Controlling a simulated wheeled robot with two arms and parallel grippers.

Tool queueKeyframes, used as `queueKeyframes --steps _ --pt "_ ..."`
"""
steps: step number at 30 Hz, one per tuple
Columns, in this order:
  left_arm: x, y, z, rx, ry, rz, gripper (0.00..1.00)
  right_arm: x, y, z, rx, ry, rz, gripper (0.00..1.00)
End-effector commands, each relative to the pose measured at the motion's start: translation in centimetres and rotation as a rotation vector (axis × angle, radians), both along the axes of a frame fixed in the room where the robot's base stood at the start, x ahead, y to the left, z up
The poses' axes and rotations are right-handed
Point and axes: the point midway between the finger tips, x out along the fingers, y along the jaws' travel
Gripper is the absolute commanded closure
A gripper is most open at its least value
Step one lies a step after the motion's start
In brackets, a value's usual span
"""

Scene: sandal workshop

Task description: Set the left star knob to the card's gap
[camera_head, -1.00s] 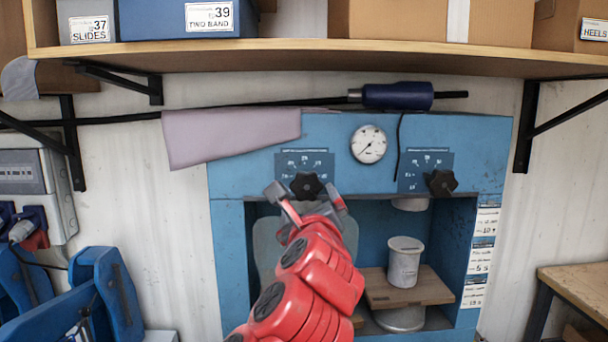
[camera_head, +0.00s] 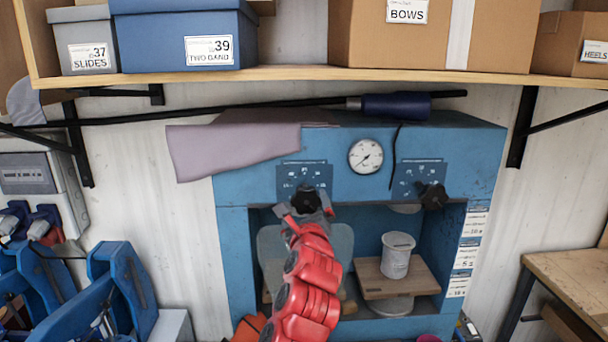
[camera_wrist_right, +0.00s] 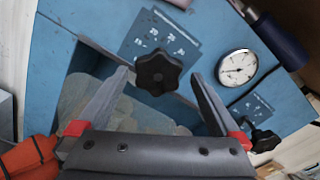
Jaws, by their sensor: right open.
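The left star knob (camera_head: 306,200) is black and sits on a dark blue scale plate (camera_head: 304,174) on the front of the blue press (camera_head: 240,222). My red right arm reaches up to it from below. In the right wrist view the knob (camera_wrist_right: 158,74) lies between and just beyond the fingertips of my open right gripper (camera_wrist_right: 161,78), with a gap on both sides. Cards (camera_head: 469,253) with small print hang on the press's right side. My left gripper is not in view.
A second star knob (camera_head: 432,196) and a round gauge (camera_head: 366,156) are on the same panel. A pinkish cloth (camera_head: 232,150) hangs over the press's top left. A white cup (camera_head: 397,255) stands on a wooden board (camera_head: 425,275) in the opening. A shelf (camera_head: 300,75) runs above.

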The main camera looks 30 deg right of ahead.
Motion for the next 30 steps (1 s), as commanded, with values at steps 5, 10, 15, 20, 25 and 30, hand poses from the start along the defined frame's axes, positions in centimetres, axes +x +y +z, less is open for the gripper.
queueKeyframes --steps 5,10,15,20,25,30 --pt "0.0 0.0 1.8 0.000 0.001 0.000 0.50 2.9 -1.9 0.1 -0.002 0.008 -0.001 0.00" --pt "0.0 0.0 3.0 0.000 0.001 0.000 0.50 4.9 -3.1 0.1 -0.001 0.004 -0.001 0.00" --pt "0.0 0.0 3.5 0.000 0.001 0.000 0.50 6.1 -3.8 0.0 -0.001 0.001 0.000 0.00" --pt "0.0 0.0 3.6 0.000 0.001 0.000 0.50 6.5 -4.0 -0.1 0.001 -0.001 0.001 0.00" --pt "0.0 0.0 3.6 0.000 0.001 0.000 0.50 6.5 -4.0 -0.2 0.002 -0.001 0.001 0.00" --pt "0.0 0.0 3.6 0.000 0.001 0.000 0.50 6.5 -4.0 -0.2 0.001 -0.001 0.001 0.22"
